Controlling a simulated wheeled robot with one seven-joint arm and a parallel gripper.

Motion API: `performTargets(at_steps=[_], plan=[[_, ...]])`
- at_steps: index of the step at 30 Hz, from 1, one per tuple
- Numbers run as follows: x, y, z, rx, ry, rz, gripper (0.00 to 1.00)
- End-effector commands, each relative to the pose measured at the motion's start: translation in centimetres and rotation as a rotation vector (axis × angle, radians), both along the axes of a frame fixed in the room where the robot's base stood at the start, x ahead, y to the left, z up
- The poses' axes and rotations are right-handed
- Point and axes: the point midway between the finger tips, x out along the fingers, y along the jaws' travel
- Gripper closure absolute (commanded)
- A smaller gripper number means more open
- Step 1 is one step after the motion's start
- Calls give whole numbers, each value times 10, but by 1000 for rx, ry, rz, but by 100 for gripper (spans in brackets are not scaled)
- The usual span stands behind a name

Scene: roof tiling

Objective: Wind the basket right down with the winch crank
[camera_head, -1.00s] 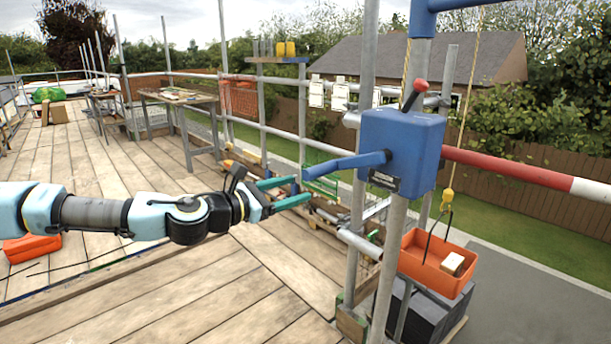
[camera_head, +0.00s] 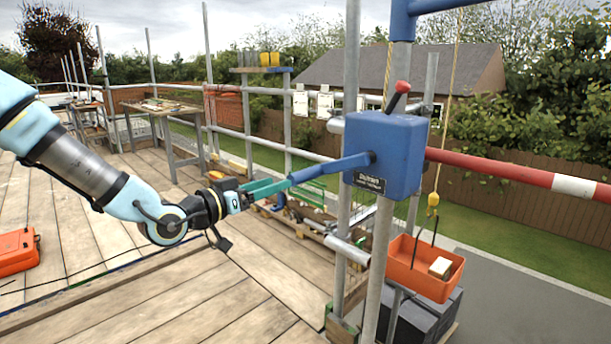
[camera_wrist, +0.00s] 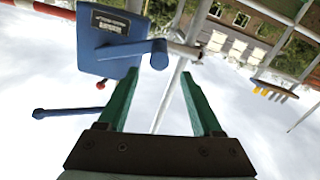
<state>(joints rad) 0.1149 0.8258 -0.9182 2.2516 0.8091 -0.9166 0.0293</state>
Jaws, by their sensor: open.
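The blue winch box (camera_head: 386,153) is fixed to the scaffold poles, with a red-knobbed lever (camera_head: 401,90) on top. Its blue crank (camera_head: 330,168) points left and slightly down. My gripper (camera_head: 282,187) is open at the crank's outer end. In the wrist view, the crank's rounded end (camera_wrist: 158,54) lies in line with the gap between my fingertips (camera_wrist: 160,75); I cannot tell whether they touch. The orange basket (camera_head: 428,284) hangs from a yellow hook (camera_head: 433,200) on a rope, with a pale block (camera_head: 440,267) in it.
The dark grey box (camera_head: 415,315) stands below the basket on paving. A red and white rail (camera_head: 510,173) runs right from the winch. Scaffold poles stand close to my gripper. A workbench (camera_head: 170,106) and an orange case (camera_head: 17,251) are on the plank deck.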

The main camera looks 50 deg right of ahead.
Motion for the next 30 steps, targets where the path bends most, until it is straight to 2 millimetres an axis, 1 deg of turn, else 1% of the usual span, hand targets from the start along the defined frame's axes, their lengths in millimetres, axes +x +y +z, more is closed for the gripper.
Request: performTargets(at_steps=[5,12,18,21,24,30], plan=[[-2,-17,2,-3,-12,-4,33],[-5,-62,3,-3,-9,-4,33],[-6,-92,2,-2,-9,-3,33],[-7,-101,2,-2,-9,-3,33],[-7,-106,1,-2,-8,-2,33],[-7,-107,0,-1,-8,-1,33]])
